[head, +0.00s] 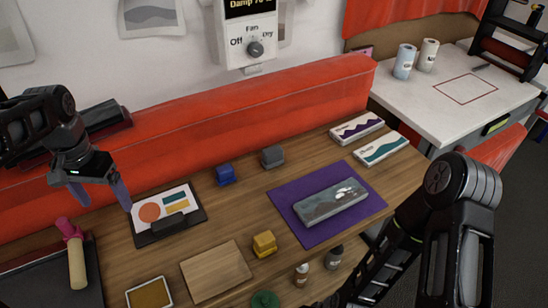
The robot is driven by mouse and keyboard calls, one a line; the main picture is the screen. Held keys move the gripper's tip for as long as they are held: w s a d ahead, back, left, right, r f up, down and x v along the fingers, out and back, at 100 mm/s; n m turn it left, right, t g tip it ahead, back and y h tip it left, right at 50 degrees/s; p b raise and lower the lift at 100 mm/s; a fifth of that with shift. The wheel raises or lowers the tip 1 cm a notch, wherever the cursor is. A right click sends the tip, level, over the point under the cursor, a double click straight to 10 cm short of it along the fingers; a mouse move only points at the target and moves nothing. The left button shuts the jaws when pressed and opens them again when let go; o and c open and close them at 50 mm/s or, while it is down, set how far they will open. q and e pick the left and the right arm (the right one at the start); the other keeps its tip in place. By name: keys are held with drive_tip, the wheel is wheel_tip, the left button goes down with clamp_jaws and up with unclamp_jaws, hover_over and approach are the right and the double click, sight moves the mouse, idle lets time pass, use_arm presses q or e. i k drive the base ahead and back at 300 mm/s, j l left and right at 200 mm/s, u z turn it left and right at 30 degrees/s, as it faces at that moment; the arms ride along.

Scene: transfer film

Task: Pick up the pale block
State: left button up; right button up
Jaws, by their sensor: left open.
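A pale, flat wooden block (216,271) lies on the wooden table at the front, left of the small yellow block (264,244). My left gripper (101,196) is open and empty, up and to the left of the pale block, with its fingers pointing down. It hangs near the left edge of a dark clipboard (141,239) and is well apart from the pale block. My right arm comes in at the lower right; its gripper is not visible.
A purple mat (357,222) bears a grey patterned slab (326,202). Blue (225,175) and grey (272,157) blocks stand behind. A roller (76,260) lies at left, two small bottles (302,274) at front. A red padded ledge (230,115) runs along the back.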

sight(273, 156)
drive_tip(key=k+l, duration=0.35)
drive_tip(key=l, duration=0.15)
drive_tip(key=k+l, duration=0.4)
